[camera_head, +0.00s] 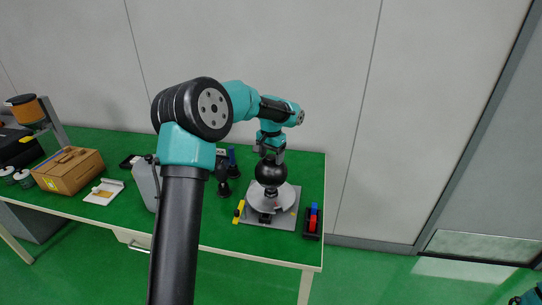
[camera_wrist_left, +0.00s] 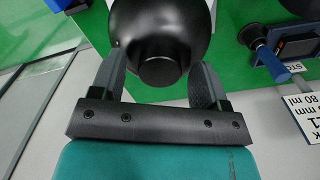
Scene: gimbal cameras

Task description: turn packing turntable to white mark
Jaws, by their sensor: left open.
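The packing turntable is a pale round disc (camera_head: 284,197) on a grey base plate (camera_head: 284,220), near the right end of the green table. A glossy black ball-shaped part (camera_head: 270,173) stands over the disc. My left gripper (camera_head: 271,157) is directly above this ball, pointing down. The white mark cannot be made out. My right gripper is out of view.
A yellow piece (camera_head: 238,212) lies at the plate's left edge. A black holder with red and blue blocks (camera_head: 313,218) stands close on its right. Black tools stand left of the turntable. A cardboard box (camera_head: 68,172) sits far left. A wall closes the back.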

